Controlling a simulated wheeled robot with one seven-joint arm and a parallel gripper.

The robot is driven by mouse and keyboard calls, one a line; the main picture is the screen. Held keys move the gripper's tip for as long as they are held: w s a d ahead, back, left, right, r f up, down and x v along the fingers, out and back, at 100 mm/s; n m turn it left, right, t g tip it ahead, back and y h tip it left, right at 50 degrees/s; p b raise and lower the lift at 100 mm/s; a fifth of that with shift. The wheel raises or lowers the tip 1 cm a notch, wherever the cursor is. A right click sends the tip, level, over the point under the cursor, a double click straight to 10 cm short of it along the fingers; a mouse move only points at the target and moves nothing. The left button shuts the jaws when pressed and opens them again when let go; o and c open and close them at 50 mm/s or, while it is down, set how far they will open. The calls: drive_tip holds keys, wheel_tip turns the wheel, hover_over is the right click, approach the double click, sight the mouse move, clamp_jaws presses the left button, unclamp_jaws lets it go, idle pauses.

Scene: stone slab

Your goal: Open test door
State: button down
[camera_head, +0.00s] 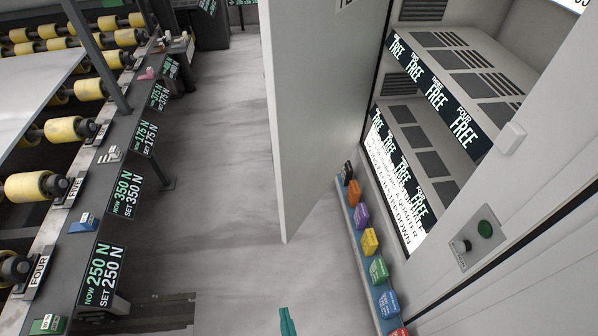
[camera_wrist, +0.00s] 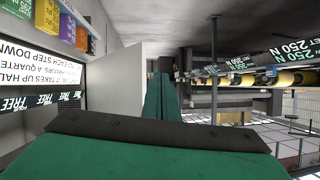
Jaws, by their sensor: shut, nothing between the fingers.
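The test door (camera_head: 318,110), a pale grey panel with a partly cut-off label at its top, stands swung out from the cabinet (camera_head: 525,70), so the shelves inside show. The door also appears in the wrist view (camera_wrist: 118,88). My gripper (camera_head: 287,322) shows only as a green tip at the bottom edge of the head view, below and apart from the door's lower corner. In the wrist view my green gripper fingers (camera_wrist: 163,97) are shut with nothing between them. The door's handle is not visible.
Cabinet shelves carry "FREE" labels (camera_head: 435,90). A ledge of coloured blocks (camera_head: 370,241) runs below the opening. A panel with a green button (camera_head: 485,229) is at right. A roller conveyor (camera_head: 65,130) with force displays lines the left. Grey floor (camera_head: 220,150) between is clear.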

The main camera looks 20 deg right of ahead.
drive_tip(key=w+d+f+y, duration=0.15)
drive_tip(key=w+d, duration=0.25)
drive_tip(key=w, duration=0.6)
drive_tip(key=n+t+y, duration=0.2)
drive_tip(key=n+y, duration=0.8)
drive_tip(key=y, duration=0.1)
approach(287, 169)
drive_tip(key=x, duration=0.5)
drive_tip(key=shift+w, duration=0.15)
drive_tip(key=shift+w+a, duration=0.4)
drive_tip(key=shift+w, duration=0.05)
drive_tip(key=shift+h, duration=0.35)
